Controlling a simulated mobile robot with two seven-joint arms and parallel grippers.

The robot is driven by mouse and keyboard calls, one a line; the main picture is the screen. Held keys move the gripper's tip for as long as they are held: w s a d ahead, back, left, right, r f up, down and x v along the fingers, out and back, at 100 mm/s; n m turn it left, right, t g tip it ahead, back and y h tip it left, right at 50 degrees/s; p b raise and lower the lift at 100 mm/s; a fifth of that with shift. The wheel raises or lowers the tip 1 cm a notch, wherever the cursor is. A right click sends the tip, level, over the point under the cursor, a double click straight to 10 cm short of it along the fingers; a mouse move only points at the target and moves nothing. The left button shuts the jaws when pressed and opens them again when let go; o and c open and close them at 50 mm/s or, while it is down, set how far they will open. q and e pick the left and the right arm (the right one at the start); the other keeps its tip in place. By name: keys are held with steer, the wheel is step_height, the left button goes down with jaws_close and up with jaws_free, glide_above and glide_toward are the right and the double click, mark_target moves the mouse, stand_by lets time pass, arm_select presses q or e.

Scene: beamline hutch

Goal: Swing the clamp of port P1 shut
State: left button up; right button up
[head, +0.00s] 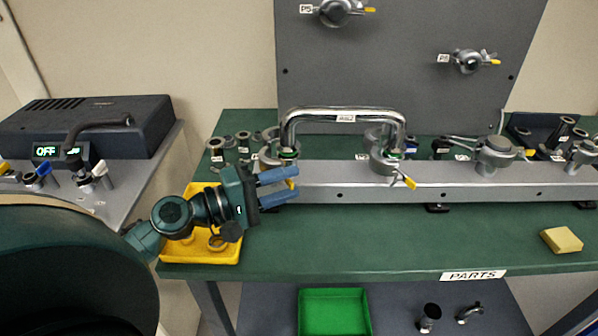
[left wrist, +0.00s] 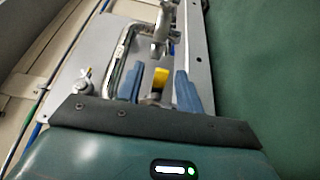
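A U-shaped chrome pipe (head: 342,115) stands over two ports on the long grey rail (head: 340,194). At its left end is a metal clamp (head: 274,158) with a yellow tab, largely hidden behind my left gripper (head: 296,184). My left gripper is open, its blue fingers pointing right at the rail's front. In the left wrist view the yellow tab (left wrist: 160,78) shows between the two fingers, with a gap on each side. The clamp at the pipe's right end (head: 387,163) has its yellow tab sticking out forward. The labels are too small to tell which is P1. My right gripper is not in view.
A yellow tray (head: 228,256) lies under my left wrist. More fittings and a clamped port (head: 495,155) stand to the right. A yellow block (head: 562,240) lies on the green bench (head: 370,240), whose front middle is clear. A green bin (head: 334,294) is below.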

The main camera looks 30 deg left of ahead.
arm_select(q)
steer(key=shift+p+x, duration=0.45)
steer(key=shift+x, duration=1.1)
steer(key=shift+c, duration=0.5)
jaws_close()
